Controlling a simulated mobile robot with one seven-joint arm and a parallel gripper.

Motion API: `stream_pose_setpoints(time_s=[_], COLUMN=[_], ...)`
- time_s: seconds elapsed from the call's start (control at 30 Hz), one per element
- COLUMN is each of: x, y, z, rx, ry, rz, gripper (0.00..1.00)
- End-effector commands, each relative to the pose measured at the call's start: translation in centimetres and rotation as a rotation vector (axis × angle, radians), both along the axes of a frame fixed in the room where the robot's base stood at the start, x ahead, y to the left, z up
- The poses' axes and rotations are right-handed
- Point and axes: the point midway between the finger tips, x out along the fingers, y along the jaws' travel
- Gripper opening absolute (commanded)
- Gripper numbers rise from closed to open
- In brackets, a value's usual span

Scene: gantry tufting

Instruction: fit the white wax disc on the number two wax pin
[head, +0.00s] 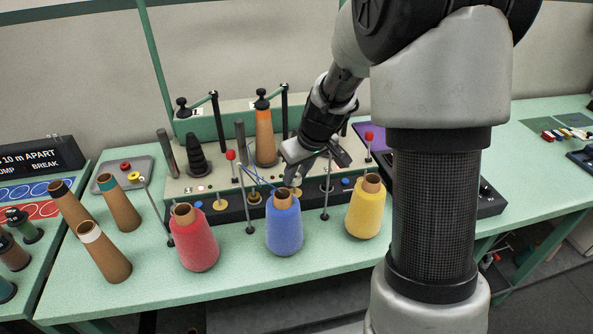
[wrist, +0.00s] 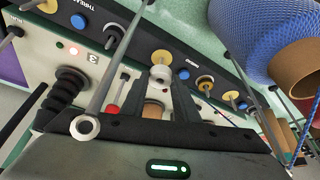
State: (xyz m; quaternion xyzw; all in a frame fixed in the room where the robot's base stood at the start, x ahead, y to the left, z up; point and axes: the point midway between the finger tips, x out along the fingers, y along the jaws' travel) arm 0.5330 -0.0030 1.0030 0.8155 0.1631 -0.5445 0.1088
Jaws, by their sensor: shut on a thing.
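The white wax disc (wrist: 160,76) shows between the fingertips of my gripper (wrist: 160,88) in the wrist view. My gripper is shut on it, and the dark fingers stand on both sides. A yellow round base (wrist: 160,57) of one pin shows just beyond the disc, nearly in line with it. I cannot tell whether the disc is around the pin or above it. In the head view my gripper (head: 294,178) is low over the panel row behind the blue cone, and the disc is hard to make out there. A printed 3 (wrist: 94,57) is left of the fingers; no 2 is readable.
Red (head: 195,240), blue (head: 284,228) and yellow (head: 365,210) yarn cones stand along the table's front. An orange cone (head: 265,138) stands behind. Brown cones (head: 103,252) stand at left.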

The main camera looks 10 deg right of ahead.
Motion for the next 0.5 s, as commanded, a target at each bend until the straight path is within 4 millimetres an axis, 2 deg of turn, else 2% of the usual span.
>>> stream_pose_setpoints(time_s=[0.23, 0.5], x=[0.0, 0.0], y=[0.0, 0.0], z=[-1.5, -2.4], rx=[0.0, 0.0], ry=[0.0, 0.0], rz=[0.001, 0.0], gripper=[0.07, 0.07])
